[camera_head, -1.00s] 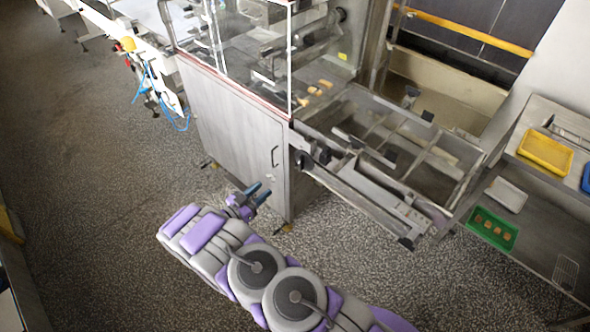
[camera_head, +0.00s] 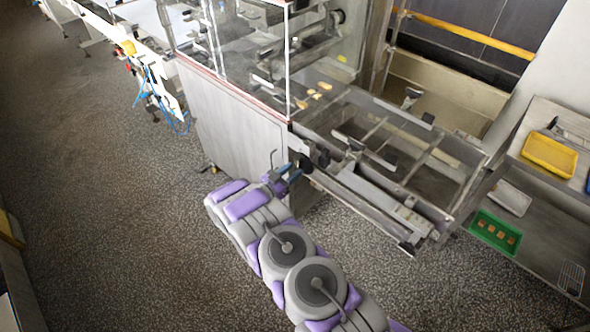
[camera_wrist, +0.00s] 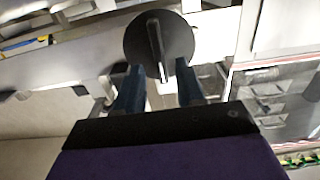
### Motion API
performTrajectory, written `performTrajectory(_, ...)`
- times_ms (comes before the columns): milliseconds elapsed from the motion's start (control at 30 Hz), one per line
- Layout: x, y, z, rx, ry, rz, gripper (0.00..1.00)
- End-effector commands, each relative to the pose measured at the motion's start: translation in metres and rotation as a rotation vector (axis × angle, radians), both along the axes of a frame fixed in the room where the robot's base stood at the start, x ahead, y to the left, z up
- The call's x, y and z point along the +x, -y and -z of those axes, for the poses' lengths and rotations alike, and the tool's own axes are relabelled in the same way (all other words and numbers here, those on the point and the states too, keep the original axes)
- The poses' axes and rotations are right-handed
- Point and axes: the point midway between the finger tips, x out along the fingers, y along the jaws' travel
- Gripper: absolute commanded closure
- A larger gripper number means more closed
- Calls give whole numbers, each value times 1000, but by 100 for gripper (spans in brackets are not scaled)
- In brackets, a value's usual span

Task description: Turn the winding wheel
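In the head view the wheel (camera_head: 305,163) is small and dark, on the machine's corner below the clear guard. My gripper (camera_head: 287,172) has its blue fingers pointing at it from the left. The fingers are apart, with the bar's lower end lined up with the gap between them. I cannot tell whether either finger touches the wheel.
The enrober cabinet (camera_head: 235,130) stands behind my gripper. Its open mesh frame (camera_head: 400,165) extends to the right. A side rack holds a yellow tray (camera_head: 548,154) and a green tray (camera_head: 483,232) with several brown pieces. The speckled floor (camera_head: 110,220) at left is clear.

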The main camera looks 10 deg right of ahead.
Motion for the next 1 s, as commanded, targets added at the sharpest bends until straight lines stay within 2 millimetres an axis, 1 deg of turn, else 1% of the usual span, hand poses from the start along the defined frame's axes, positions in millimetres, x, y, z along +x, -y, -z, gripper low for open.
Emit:
performTrajectory(33, 4, 6, 1, 0, 0, 2, 62)
performTrajectory(200, 12, 14, 1, -1, -2, 0, 62)
performTrajectory(533, 14, 17, 0, -1, -1, -1, 62)
performTrajectory(567, 14, 17, 0, -1, -1, -1, 64)
performTrajectory(933, 14, 17, 0, 0, 0, -1, 99)
performTrajectory(1000, 14, 17, 0, -1, -1, -2, 100)
